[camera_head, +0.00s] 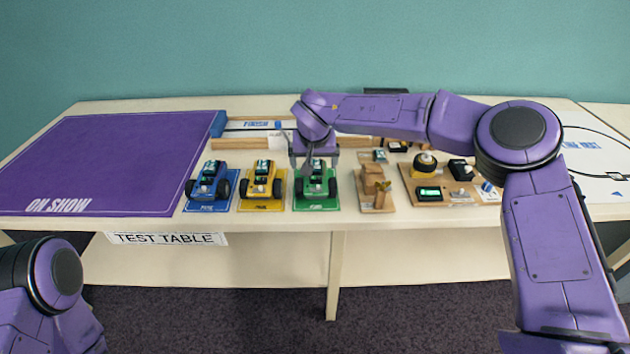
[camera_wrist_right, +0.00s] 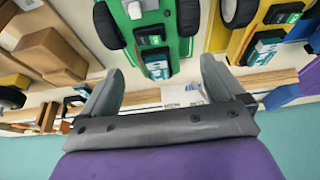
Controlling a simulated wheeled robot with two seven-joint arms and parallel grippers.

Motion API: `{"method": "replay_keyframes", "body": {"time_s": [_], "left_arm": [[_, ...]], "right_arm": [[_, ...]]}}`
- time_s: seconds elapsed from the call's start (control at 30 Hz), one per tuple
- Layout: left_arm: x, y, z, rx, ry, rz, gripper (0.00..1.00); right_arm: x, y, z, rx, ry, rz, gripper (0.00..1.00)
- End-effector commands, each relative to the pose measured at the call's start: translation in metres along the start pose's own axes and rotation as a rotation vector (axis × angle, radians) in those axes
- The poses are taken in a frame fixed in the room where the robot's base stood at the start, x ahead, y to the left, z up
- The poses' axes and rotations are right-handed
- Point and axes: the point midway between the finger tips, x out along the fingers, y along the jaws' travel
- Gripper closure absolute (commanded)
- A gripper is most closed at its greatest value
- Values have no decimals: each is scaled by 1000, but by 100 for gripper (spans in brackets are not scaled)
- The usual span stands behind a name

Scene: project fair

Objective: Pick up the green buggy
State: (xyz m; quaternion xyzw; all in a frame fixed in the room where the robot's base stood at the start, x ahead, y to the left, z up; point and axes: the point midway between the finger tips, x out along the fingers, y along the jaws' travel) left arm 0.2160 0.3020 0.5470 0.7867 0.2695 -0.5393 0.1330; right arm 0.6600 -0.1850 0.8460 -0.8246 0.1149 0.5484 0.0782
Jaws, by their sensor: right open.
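The green buggy (camera_head: 316,184) stands on its green mat (camera_head: 316,204) on the table, right of the yellow buggy (camera_head: 262,181). My right gripper (camera_head: 314,163) is above the far end of the green buggy and partly covers it in the head view. In the right wrist view the green buggy (camera_wrist_right: 155,35), with dark wheels, lies beyond the open fingertips of the right gripper (camera_wrist_right: 160,75). Nothing is between the fingers. Of my left arm only a part at the lower left shows; its gripper is out of view.
A blue buggy (camera_head: 208,181) stands left of the yellow one. A wooden model (camera_head: 375,188) stands to the right, with a board of electronics (camera_head: 428,194) beyond it. The purple mat (camera_head: 115,160) at the left is bare. A wooden-edged track (camera_head: 250,126) lies behind the buggies.

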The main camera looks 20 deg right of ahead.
Motion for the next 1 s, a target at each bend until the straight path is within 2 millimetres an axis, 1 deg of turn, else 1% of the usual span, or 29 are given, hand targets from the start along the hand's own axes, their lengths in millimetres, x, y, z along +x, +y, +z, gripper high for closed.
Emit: {"method": "replay_keyframes", "body": {"time_s": [0.3, 0.4, 0.57, 0.6, 0.67, 0.7, 0.73, 0.77, 1.0], "left_arm": [[1, 0, 0, 0, 1, 1, 57], [1, 0, 0, 0, 1, 1, 57], [1, 0, 0, 0, 1, 1, 57], [1, 0, 0, 0, 1, 1, 57], [1, 0, 0, 0, 1, 1, 57], [1, 0, 0, 0, 1, 1, 57], [1, 0, 0, 0, 1, 1, 57], [1, 0, 0, 0, 1, 1, 57], [1, 0, 0, 0, 1, 1, 57]], "right_arm": [[50, 6, 5, 2, -1, 2, 4], [57, 5, 5, 0, 0, 1, 4], [57, 5, 5, 0, 0, 1, 4], [57, 5, 5, 0, 0, 1, 7], [57, 5, 5, 0, 0, 1, 27], [57, 5, 5, 0, 0, 1, 40], [57, 5, 5, 0, 0, 1, 50], [57, 5, 5, 0, 0, 1, 51], [56, 5, 4, 1, 1, 1, 51]]}}
